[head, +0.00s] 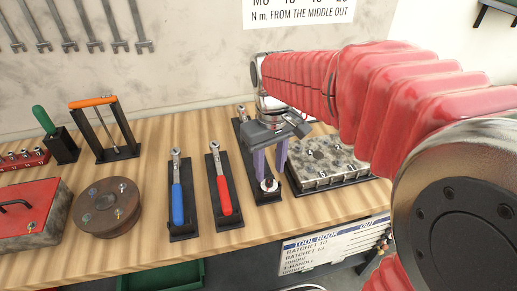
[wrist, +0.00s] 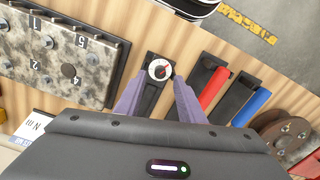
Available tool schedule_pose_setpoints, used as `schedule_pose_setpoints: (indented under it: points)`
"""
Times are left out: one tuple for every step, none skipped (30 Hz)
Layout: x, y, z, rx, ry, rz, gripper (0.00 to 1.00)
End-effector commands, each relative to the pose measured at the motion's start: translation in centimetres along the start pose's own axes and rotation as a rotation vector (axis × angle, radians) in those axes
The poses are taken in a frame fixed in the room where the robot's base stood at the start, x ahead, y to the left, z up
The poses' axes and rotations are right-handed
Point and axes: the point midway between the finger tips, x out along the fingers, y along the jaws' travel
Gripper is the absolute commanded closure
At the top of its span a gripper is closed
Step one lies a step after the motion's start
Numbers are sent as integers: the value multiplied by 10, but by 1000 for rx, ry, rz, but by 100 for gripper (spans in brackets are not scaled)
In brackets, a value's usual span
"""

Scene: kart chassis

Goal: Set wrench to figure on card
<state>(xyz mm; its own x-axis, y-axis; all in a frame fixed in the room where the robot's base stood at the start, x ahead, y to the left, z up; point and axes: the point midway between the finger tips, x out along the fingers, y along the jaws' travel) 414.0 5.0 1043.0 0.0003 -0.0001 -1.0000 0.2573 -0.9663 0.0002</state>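The wrench lies in a dark holder on the bench, mostly hidden under my gripper. Its near end carries a round white dial with a red mark (head: 268,185), which also shows in the wrist view (wrist: 158,69). My gripper (head: 270,172) points down over this end. Its two purple fingers, also in the wrist view (wrist: 158,86), stand apart on either side of the dial, and no firm contact shows. The card (head: 298,12) on the wall reads "N m, FROM THE MIDDLE OUT"; its figures are cut off by the top edge. The dial's reading is too small to read.
A red-handled ratchet (head: 222,190) and a blue-handled ratchet (head: 177,200) lie in holders to the left. A numbered metal block (head: 325,165) stands close on the right. A round brown hub (head: 106,207) and a red box (head: 30,212) stand further left.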

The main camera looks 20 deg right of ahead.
Motion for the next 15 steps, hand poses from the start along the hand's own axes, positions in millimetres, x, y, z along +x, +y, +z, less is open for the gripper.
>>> schedule_pose_setpoints:
  points:
    - [9, 0, 1, 0, -4, -1, 64]
    - [13, 0, 1, 0, -4, -1, 64]
    - [18, 0, 1, 0, -4, -1, 64]
    - [22, 0, 1, 0, -4, -1, 64]
    - [25, 0, 1, 0, -3, -1, 64]
    - [28, 0, 0, 0, -2, -1, 64]
    - [30, 0, 0, 0, -2, 0, 64]
    - [32, 0, 0, 0, -2, 0, 64]
    - [34, 0, 0, 0, -1, 0, 64]
    - [35, 0, 0, 0, -1, 0, 64]
    - [36, 0, 0, 0, -1, 0, 64]
    - [36, 0, 0, 0, 0, 0, 64]
    - [36, 0, 0, 0, 0, 0, 64]
    - [36, 0, 0, 0, 0, 0, 64]
    - [36, 0, 0, 0, 0, 0, 64]
